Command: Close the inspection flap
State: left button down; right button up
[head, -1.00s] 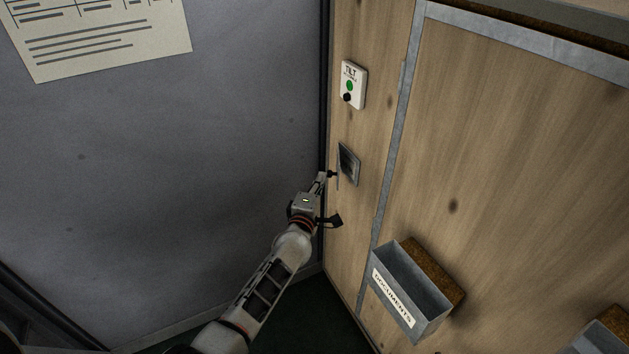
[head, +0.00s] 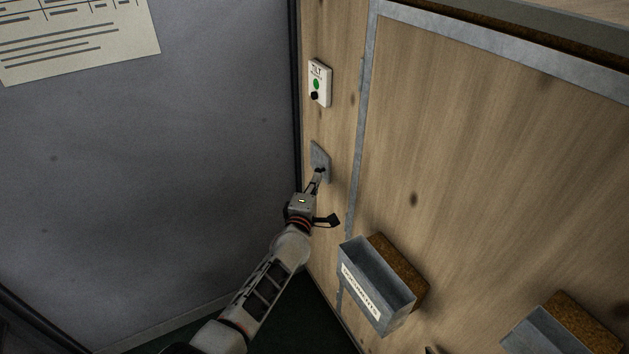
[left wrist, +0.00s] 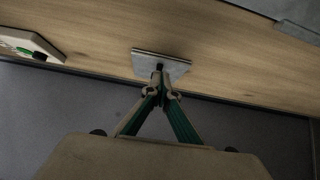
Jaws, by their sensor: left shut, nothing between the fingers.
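The inspection flap (head: 318,158) is a small grey metal plate on the wooden wall, below the TILT switch box. It looks flat against the wall in the head view; any small gap behind it cannot be told. It also shows in the left wrist view (left wrist: 163,63), straight ahead of the fingers. My left gripper (head: 317,176) is shut and empty, with its fingertips at the lower part of the flap, seemingly touching it. The closed fingertips show in the left wrist view (left wrist: 159,70) in front of the plate. My right gripper is not in view.
The TILT switch box (head: 319,84) with a green dot and black knob is above the flap. A grey documents holder (head: 375,290) juts from the wall at lower right, another (head: 545,330) beyond it. A grey wall (head: 150,180) is close on the left.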

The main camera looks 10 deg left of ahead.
pick_arm(q)
jog(key=shift+w+d+r, duration=0.1)
jog(key=shift+d+r, duration=0.4)
jog(key=shift+d, duration=0.25)
jog(key=shift+d+r+h, duration=0.1)
jog(key=shift+h, duration=0.2)
jog(key=shift+s+d+f, duration=0.25)
jog(key=shift+s+f, duration=0.1)
jog(key=shift+s, duration=0.1)
jog(key=s+a, duration=0.3)
jog(key=s, duration=0.8)
jog(key=shift+a+f, duration=0.2)
